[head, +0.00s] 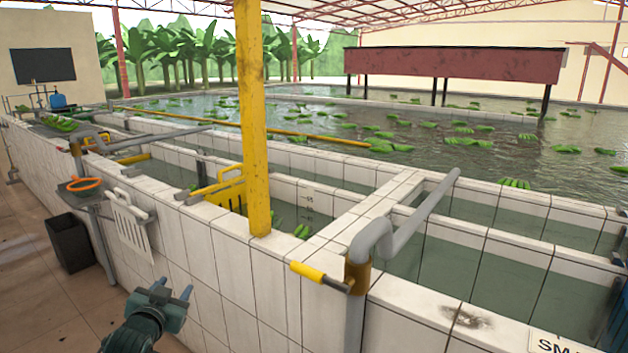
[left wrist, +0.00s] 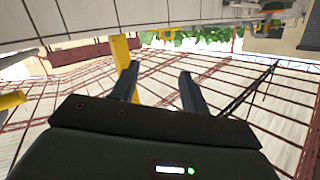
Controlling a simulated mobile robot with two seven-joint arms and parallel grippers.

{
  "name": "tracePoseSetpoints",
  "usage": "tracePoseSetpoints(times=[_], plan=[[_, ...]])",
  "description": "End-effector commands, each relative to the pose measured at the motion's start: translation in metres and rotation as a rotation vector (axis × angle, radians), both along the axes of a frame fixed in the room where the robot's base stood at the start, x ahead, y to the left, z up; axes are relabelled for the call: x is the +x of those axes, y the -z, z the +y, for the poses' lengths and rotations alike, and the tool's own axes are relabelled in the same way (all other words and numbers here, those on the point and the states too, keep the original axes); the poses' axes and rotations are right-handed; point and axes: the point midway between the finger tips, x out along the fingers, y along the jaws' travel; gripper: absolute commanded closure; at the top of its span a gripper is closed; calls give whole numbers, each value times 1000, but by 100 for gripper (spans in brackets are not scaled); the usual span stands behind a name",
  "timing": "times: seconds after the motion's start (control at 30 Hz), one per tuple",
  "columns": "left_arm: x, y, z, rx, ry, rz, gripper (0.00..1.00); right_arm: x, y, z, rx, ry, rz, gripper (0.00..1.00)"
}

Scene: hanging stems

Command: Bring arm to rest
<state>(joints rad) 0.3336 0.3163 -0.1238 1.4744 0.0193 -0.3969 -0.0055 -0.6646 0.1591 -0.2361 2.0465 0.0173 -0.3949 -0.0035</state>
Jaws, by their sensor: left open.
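My left gripper (head: 172,290) is at the lower left of the head view, in front of the white tiled tank wall. Its two fingers are apart and nothing is between them. In the left wrist view the same gripper (left wrist: 158,80) shows two spread fingers, with the roof frame and a strip of greenery behind them. My right gripper is in neither view.
A tiled tank wall (head: 225,275) runs close beside my left gripper. A yellow post (head: 251,120) stands on it. A grey pipe (head: 405,225) with a yellow handle (head: 310,272) rises at the right. A black bin (head: 69,243) stands on the floor at the left.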

Motion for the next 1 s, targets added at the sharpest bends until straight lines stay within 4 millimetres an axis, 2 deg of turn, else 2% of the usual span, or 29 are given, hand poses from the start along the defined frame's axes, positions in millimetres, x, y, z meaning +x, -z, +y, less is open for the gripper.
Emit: tracePoseSetpoints(times=[0.03, 0.17, 0.27, 0.3, 0.4, 0.5, 0.6, 0.7, 0.77, 1.0], plan=[[-18, 25, -13, -9, 21, 35, 54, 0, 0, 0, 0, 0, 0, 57], [-71, 78, -48, -41, 74, 117, 54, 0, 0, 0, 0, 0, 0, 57], [-126, 119, -78, -81, 116, 193, 54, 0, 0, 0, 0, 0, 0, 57], [-151, 132, -91, -100, 132, 224, 54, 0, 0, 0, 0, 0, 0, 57], [-213, 158, -118, -154, 163, 301, 54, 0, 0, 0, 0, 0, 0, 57], [-268, 172, -140, -206, 182, 367, 54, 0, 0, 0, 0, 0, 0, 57], [-309, 176, -155, -249, 190, 416, 54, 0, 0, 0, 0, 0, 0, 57], [-334, 177, -163, -277, 193, 447, 54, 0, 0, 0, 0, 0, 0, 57], [-342, 177, -166, -286, 194, 456, 54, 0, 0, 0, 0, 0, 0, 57], [-346, 176, -167, -291, 194, 461, 54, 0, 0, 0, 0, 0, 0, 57]])
